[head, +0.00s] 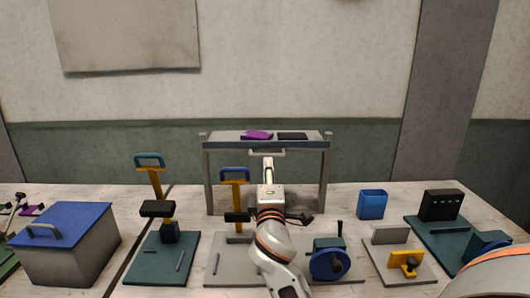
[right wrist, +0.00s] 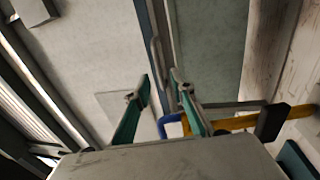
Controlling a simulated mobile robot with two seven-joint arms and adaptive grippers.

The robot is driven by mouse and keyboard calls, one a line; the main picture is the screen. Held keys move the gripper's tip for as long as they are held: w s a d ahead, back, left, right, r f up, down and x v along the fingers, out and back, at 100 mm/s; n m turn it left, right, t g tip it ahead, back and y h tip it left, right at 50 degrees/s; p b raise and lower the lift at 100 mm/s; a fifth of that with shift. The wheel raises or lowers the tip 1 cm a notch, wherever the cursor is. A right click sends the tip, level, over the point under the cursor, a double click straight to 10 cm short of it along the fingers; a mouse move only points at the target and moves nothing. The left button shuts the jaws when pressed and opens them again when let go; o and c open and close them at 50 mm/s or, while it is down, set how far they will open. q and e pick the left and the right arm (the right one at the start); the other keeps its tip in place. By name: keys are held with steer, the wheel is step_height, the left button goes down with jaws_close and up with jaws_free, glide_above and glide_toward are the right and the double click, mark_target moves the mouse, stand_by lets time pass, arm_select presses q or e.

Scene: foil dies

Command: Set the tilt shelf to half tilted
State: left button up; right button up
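The tilt shelf is a grey frame (head: 324,180) with a board (head: 221,138) across its top and a pale bar handle (head: 280,153) on the front. The board looks close to level; its exact tilt is hard to tell. A purple thing (head: 257,134) and a black thing (head: 292,136) lie on it. My right gripper (head: 268,162) is just in front of the handle. In the right wrist view its green fingers (right wrist: 160,76) are apart, with the handle (right wrist: 155,54) between or just beyond their tips; contact cannot be told. My left gripper is not in view.
Left of my arm stand a blue-lidded box (head: 80,262) and two yellow levers (head: 157,183) (head: 236,200).

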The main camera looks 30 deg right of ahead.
mark_target(267, 156)
steer(key=shift+w+d+r, duration=0.3)
steer(key=shift+w+r, duration=0.05)
steer(key=shift+w, duration=0.1)
steer(key=shift+p+x, duration=0.7)
steer(key=shift+x, duration=2.5)
steer(key=shift+f, duration=0.1)
jaws_close()
